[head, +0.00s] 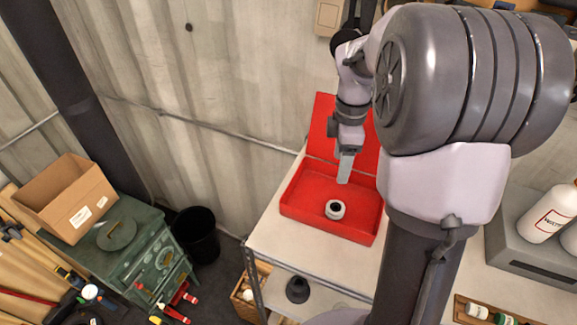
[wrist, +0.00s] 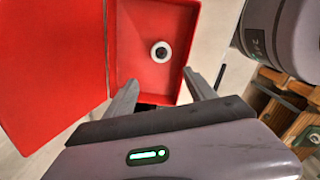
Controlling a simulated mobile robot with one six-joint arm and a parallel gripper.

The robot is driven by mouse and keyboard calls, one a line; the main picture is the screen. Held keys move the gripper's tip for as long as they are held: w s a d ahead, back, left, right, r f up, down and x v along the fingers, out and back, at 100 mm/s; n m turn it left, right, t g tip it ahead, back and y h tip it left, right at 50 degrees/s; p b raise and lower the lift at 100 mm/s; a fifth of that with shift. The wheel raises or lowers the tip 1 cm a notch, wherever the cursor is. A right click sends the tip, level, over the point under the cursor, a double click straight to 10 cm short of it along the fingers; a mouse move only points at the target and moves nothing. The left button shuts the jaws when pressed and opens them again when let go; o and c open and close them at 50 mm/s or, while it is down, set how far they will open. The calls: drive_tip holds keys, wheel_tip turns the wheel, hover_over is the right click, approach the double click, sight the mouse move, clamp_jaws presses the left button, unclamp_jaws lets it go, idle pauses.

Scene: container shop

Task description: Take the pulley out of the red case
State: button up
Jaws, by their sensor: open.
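The red case (head: 300,212) lies open on a light worktop, its lid standing up at the back. A small white pulley (head: 335,209) with a dark centre sits on the case floor, towards the front. In the wrist view the pulley (wrist: 161,51) lies inside the red case (wrist: 127,40), ahead of the fingers. My gripper (head: 344,180) is above the case, pointing down, with nothing in it. In the wrist view my gripper (wrist: 165,92) shows its two fingers spread apart, and the pulley is beyond their tips, not touched.
A green cabinet (head: 135,255) with a cardboard box (head: 65,198) on it stands at the left, beside a black bin (head: 195,234). White bottles (head: 548,213) stand at the right. Worktop left of the case is bare. A lower shelf holds a dark object (head: 297,289).

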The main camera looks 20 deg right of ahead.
hover_over(336, 208)
drive_tip(key=s, duration=0.1)
wheel_tip(336, 208, down, 7)
drive_tip(key=f, duration=0.7)
drive_tip(key=f+b, duration=0.1)
drive_tip(key=f, duration=0.2)
drive_tip(key=shift+w+a+f, duration=0.1)
drive_tip(key=shift+a+f, duration=0.1)
drive_tip(key=shift+a, duration=0.2)
drive_tip(key=shift+c, duration=0.6)
drive_tip(key=shift+r, duration=0.1)
drive_tip(key=c, duration=1.2)
